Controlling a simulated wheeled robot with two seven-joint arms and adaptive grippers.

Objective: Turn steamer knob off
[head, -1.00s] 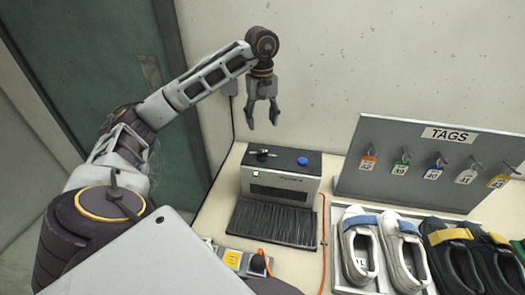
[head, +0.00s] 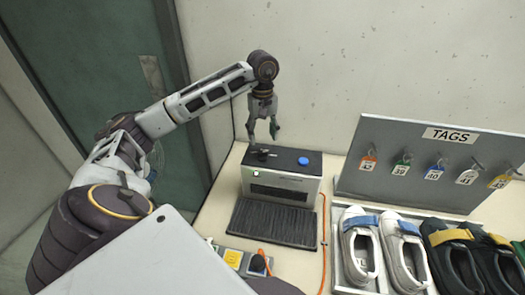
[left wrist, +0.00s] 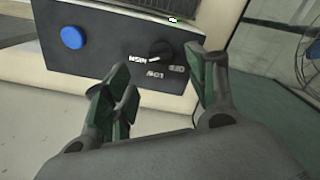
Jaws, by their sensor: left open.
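The steamer is a grey box (head: 285,187) with a dark top panel, against the back wall. Its black knob (head: 262,153) stands at the left of that panel. My left gripper (head: 263,138) points down just above the knob, open and empty. In the left wrist view its fingers lie to either side of the knob, apart from it. My right gripper is not in view.
A blue button (head: 303,161) sits right of the knob. A small light (head: 257,174) shows on the box front. A black brush-like mat (head: 273,222) lies in front. An orange cable (head: 323,235) runs alongside. Shoes (head: 360,255) and a tag board (head: 420,165) stand right.

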